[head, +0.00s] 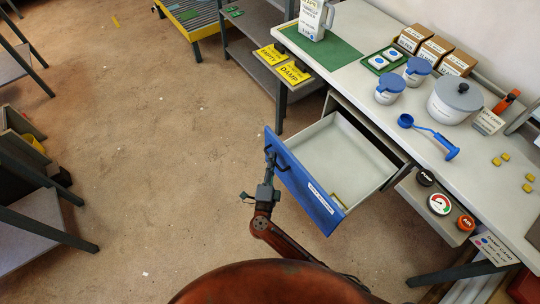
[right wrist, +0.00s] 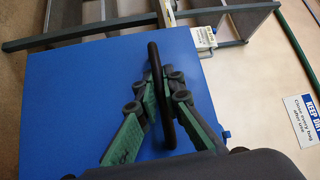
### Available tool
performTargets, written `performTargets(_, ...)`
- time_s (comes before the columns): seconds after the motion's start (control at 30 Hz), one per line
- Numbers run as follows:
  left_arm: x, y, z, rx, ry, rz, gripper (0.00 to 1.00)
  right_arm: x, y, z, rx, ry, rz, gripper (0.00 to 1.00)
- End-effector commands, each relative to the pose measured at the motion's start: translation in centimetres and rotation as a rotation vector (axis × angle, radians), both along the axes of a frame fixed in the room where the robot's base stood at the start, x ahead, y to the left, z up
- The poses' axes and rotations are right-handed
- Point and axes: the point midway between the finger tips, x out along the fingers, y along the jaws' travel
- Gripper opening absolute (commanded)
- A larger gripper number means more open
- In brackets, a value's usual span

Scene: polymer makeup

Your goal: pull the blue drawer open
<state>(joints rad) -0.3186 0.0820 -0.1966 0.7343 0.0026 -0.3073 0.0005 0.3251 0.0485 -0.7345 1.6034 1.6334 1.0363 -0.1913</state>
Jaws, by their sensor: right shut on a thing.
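The blue drawer (head: 303,187) stands well out from under the white workbench, with its pale, mostly bare inside showing. Its blue front also fills much of the right wrist view (right wrist: 75,100). My right gripper (head: 269,160) is at the left part of the drawer front. In the right wrist view its green-and-black fingers (right wrist: 164,95) are shut on the dark bar handle (right wrist: 159,85), one finger on each side. A small yellowish thing (head: 339,200) lies inside the drawer near its front right corner. My left gripper is not in view.
The workbench top holds a blue scoop (head: 430,136), lidded cups (head: 389,88), a white pot (head: 455,101) and boxes. Floor (head: 150,170) left of the drawer is clear.

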Motion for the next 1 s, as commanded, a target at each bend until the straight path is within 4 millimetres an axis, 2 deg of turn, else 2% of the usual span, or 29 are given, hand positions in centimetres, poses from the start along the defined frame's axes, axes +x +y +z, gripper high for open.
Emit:
performTargets(0.33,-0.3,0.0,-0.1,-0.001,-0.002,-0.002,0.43,-0.2,-0.2,-0.1,0.000,0.000,-0.005,0.00)
performTargets(0.37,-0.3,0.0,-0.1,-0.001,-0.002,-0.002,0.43,-0.2,-0.2,-0.1,0.000,0.000,-0.005,0.09)
performTargets(0.6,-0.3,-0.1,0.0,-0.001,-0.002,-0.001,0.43,-0.2,-0.2,0.0,0.000,-0.001,-0.005,0.25)
performTargets(0.87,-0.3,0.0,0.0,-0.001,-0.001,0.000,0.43,-0.2,-0.1,0.0,0.000,-0.001,-0.005,0.25)
performTargets(1.0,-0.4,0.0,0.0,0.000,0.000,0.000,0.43,-1.2,0.1,-0.3,0.000,0.001,-0.005,0.25)
